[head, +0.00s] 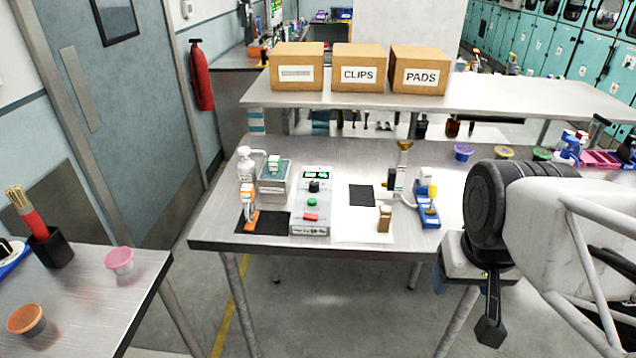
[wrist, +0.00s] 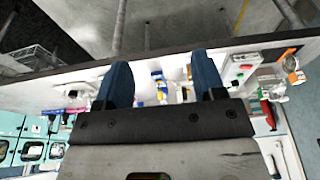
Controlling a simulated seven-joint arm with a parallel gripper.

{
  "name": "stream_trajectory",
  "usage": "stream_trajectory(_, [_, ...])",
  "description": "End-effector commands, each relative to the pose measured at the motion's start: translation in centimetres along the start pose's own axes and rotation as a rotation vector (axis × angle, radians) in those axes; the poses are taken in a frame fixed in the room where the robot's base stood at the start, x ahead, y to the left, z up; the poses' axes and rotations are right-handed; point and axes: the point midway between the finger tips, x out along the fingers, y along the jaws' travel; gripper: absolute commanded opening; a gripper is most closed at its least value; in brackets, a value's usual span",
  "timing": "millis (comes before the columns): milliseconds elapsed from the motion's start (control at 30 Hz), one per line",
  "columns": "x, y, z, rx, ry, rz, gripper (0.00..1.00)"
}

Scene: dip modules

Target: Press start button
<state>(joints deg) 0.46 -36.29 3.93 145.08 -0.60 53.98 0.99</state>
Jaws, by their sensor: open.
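The control box (head: 297,222) stands on the middle table, pale grey with a lit green display (head: 315,175), a black knob (head: 314,187), a green button (head: 312,202) and a red button (head: 310,217). Any label marking the start button is too small to read. The box also shows in the wrist view (wrist: 232,72), right of the fingers and apart from them. My gripper (wrist: 162,82) is open and empty, its two dark blue fingers spread. In the head view my gripper (head: 490,332) hangs in front of the table's right part, well right of the box.
A white pump bottle (head: 246,164) and an orange-and-white item (head: 249,206) stand left of the box. Right of it are a black square (head: 361,195), a small brown-and-white item (head: 384,218) and a blue holder (head: 429,215). Labelled cartons (head: 358,70) sit on the raised shelf behind.

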Motion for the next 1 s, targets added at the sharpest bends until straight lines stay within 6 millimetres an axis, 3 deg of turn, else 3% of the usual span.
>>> stream_trajectory(367, [0.0, 0.0, 0.0, 0.0, 0.0, 0.0, 0.63])
stream_trajectory(800, [0.0, 0.0, 0.0, 0.0, 0.0, 0.0, 0.0])
stream_trajectory(1000, [0.0, 0.0, 0.0, 0.0, 0.0, 0.0, 0.0])
